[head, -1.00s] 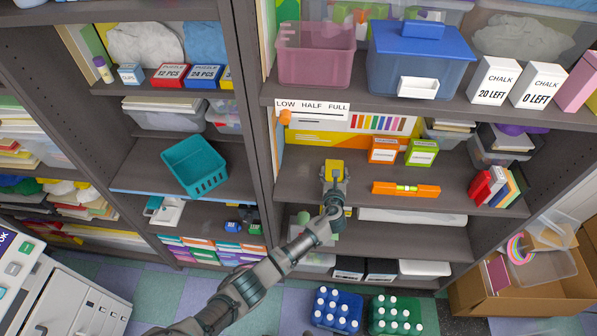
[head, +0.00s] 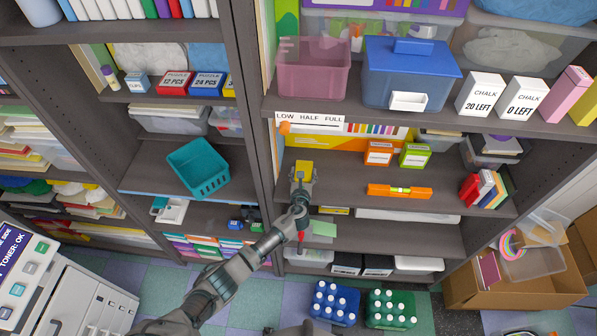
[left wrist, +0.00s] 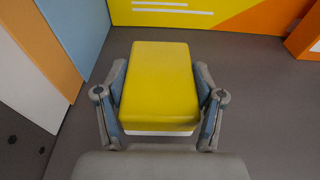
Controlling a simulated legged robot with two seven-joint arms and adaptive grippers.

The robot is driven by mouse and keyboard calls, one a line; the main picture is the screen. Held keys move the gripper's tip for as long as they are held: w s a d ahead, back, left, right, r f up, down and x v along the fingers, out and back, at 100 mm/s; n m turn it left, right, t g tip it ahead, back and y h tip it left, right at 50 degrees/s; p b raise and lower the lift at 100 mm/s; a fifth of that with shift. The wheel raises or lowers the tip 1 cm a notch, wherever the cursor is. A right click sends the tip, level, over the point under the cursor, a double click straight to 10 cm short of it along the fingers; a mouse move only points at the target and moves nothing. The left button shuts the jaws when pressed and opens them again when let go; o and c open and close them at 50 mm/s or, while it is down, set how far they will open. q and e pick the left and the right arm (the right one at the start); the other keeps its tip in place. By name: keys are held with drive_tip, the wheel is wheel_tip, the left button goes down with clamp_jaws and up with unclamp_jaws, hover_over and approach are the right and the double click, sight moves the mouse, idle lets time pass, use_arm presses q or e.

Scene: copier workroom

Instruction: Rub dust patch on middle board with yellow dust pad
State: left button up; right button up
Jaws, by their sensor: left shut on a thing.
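My left gripper (head: 302,180) is shut on the yellow dust pad (head: 304,168) at the left part of the middle board (head: 345,187). In the left wrist view the yellow pad (left wrist: 160,85), with a white underside edge, sits between both fingers (left wrist: 160,105) over the dark grey board (left wrist: 255,105). I cannot tell whether the pad touches the board. I cannot make out a dust patch on the visible board; the pad and gripper hide part of it. My right gripper is not in view.
An orange level (head: 400,191) lies to the right on the board, with orange (head: 379,152) and green (head: 415,155) boxes behind. Upright books (head: 484,188) stand at the right end. A blue panel (left wrist: 75,40) stands left of the pad. The upper shelf (head: 420,122) overhangs.

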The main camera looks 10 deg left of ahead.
sight(333, 181)
use_arm(q)
drive_tip(key=shift+a+f, duration=0.1)
drive_tip(key=shift+a, duration=1.2)
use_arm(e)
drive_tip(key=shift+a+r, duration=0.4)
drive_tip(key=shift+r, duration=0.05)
use_arm(q)
drive_tip(key=d+b, duration=0.1)
drive_tip(key=d, duration=0.6)
drive_tip(key=shift+f, duration=0.1)
drive_tip(key=shift+d, duration=0.2)
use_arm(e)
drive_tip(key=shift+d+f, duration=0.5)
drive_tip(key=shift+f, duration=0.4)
use_arm(q)
drive_tip(key=d+b, duration=0.2)
drive_tip(key=d, duration=0.3)
drive_tip(key=shift+d+b, duration=0.15)
drive_tip(key=shift+b, duration=0.25)
drive_tip(key=shift+d, duration=0.55)
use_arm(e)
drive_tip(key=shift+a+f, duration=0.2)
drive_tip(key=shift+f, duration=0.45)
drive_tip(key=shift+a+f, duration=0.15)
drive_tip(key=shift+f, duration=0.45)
